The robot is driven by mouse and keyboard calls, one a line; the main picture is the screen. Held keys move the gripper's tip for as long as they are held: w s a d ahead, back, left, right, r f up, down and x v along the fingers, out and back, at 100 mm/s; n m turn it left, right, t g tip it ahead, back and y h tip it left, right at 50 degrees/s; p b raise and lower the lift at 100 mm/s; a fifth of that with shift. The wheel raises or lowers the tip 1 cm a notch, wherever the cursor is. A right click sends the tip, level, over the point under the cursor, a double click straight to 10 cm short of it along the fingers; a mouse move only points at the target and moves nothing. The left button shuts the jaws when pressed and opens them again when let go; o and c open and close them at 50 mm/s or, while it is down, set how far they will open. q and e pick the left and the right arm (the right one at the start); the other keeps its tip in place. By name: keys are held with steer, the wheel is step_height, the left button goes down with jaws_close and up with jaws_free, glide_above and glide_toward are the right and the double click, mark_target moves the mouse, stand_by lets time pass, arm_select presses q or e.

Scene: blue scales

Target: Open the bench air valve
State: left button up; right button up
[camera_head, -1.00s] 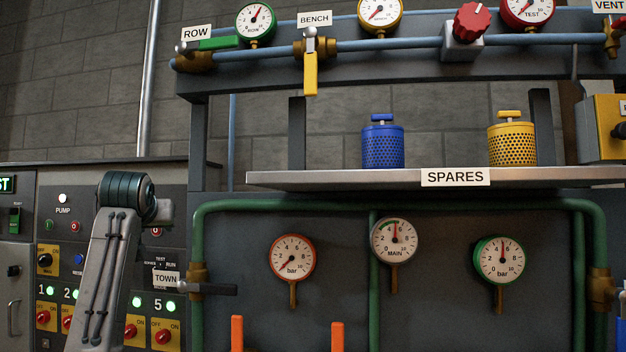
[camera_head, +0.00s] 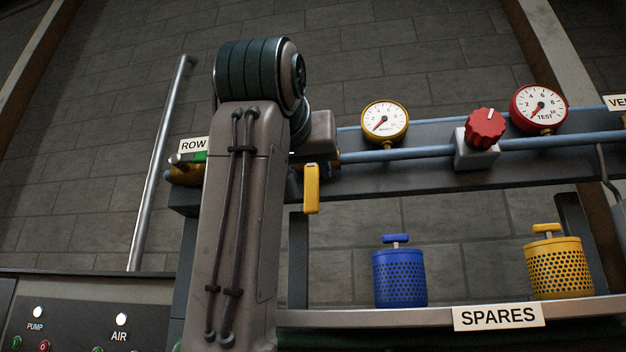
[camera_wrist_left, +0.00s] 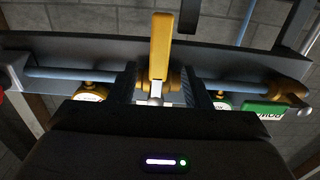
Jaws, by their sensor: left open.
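The bench air valve's yellow handle (camera_head: 311,188) hangs straight down below the blue pipe in the head view. My left arm hides the valve's body and its BENCH label there. In the left wrist view, which is upside down, the yellow handle (camera_wrist_left: 160,45) points up from the brass valve body (camera_wrist_left: 176,80). My left gripper (camera_wrist_left: 161,82) is open, with one dark finger on each side of the valve. I cannot tell whether a finger touches it. My right gripper is not in view.
The ROW valve (camera_head: 185,170), with a green handle, is left of my arm. A red knob (camera_head: 485,129) and gauges are to the right. Blue (camera_head: 400,279) and yellow (camera_head: 560,268) canisters stand on the SPARES shelf (camera_head: 430,320) below the pipe.

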mark_target(311, 179)
arm_select(q)
steer(key=w+p, duration=0.1)
steer(key=w, duration=0.1)
steer(key=w+d, duration=0.1)
steer(key=w, duration=0.2)
steer(key=shift+w+d+p, duration=0.15)
steer(key=shift+w+p, duration=0.2)
steer(key=shift+p, duration=0.05)
steer(key=shift+w+d, duration=0.1)
steer(key=shift+w, duration=0.4)
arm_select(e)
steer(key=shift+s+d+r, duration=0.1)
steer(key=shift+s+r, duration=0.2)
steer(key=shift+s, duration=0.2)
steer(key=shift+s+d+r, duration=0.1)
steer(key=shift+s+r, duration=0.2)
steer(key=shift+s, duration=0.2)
arm_select(q)
jaws_close()
